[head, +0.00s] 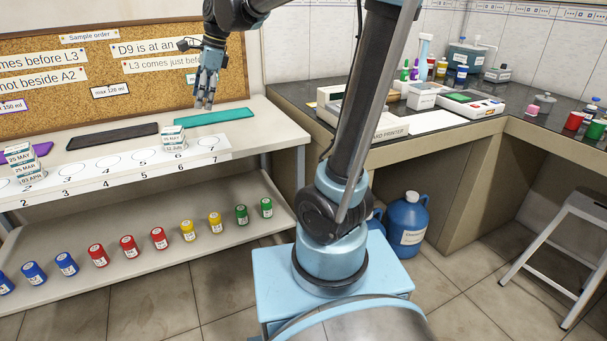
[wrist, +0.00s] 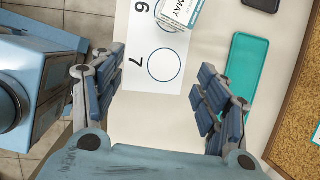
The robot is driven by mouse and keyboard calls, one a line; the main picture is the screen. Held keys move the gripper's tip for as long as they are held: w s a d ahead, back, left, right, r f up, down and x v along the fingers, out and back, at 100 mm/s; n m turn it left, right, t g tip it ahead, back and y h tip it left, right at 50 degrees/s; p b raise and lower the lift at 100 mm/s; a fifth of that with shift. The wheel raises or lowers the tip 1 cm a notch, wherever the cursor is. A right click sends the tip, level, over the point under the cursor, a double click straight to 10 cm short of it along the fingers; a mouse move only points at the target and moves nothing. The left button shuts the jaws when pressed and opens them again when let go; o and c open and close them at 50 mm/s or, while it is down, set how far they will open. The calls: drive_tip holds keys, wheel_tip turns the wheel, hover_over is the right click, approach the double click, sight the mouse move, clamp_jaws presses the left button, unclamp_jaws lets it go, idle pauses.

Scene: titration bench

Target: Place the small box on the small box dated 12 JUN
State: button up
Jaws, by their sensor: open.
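Two small white boxes with green edges stand stacked near the 6 on the numbered strip. The upper small box (head: 172,130) has a label that seems to read MAY; the lower small box (head: 174,148) seems to read 12 JUN, though the print is small. The upper box also shows at the top edge of the wrist view (wrist: 183,12), with MAY legible. It rests on the lower one, roughly aligned. My gripper (head: 206,103) is open and empty, above the shelf to the right of the stack and apart from it. It also shows in the wrist view (wrist: 163,88).
More small dated boxes (head: 25,165) are stacked near the strip's left end. A teal case (head: 214,116) and a black case (head: 112,136) lie behind the strip (head: 105,180). The cork board (head: 130,65) stands behind. Colored bottles line the lower shelf.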

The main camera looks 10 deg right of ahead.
drive_tip(key=s+d+f+n+t+h, duration=0.1)
drive_tip(key=s+d+f+n, duration=0.35)
drive_tip(key=d, duration=0.55)
drive_tip(key=s+d+f+n+h, duration=0.1)
drive_tip(key=s+d+f+n, duration=0.4)
drive_tip(key=d, duration=0.4)
drive_tip(key=s+d+f+n+h, duration=0.2)
drive_tip(key=s+d+f+n, duration=0.4)
drive_tip(key=s+d+f, duration=0.4)
drive_tip(key=shift+s+d+f+n+t, duration=0.15)
drive_tip(key=shift+s+f+n+t, duration=0.2)
drive_tip(key=shift+s+f, duration=0.55)
drive_tip(key=shift+s+r, duration=0.15)
drive_tip(key=shift+r, duration=0.05)
